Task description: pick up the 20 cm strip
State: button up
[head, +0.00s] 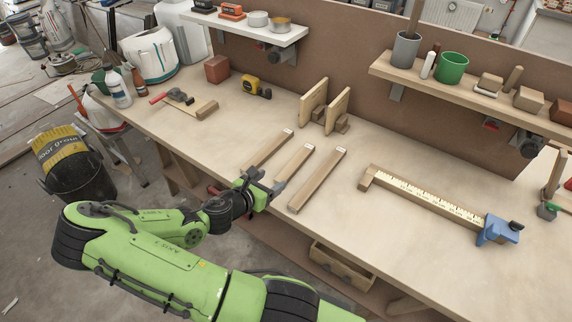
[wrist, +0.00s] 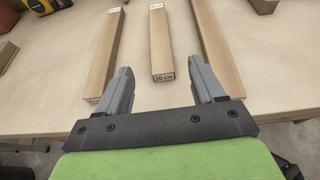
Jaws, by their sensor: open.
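Three wooden strips lie side by side on the workbench. The middle strip (wrist: 160,42) has a front end label that seems to read 20 cm; it is the middle one in the head view (head: 295,164). A second strip (wrist: 106,50) lies to its left and a third strip (wrist: 219,45) to its right. My gripper (wrist: 160,68) is open and empty, with one finger on each side of the middle strip's near end in the picture. Whether the fingers are level with it or above it, I cannot tell. In the head view my gripper (head: 272,186) is at the bench's front edge.
The bench (head: 225,130) has bare room around the strips. A wooden rule with a blue clamp (head: 497,231) lies to the right. Two upright wooden plates (head: 338,108) stand behind. A yellow tape measure (head: 252,86) is at the back left. An open drawer (head: 342,267) is below.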

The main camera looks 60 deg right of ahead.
aim_at(289, 169)
jog(key=b+x, duration=0.2)
jog(key=x, duration=0.9)
jog(key=shift+f, duration=0.2)
jog(key=shift+a+r, duration=0.1)
jog(key=c, duration=1.1)
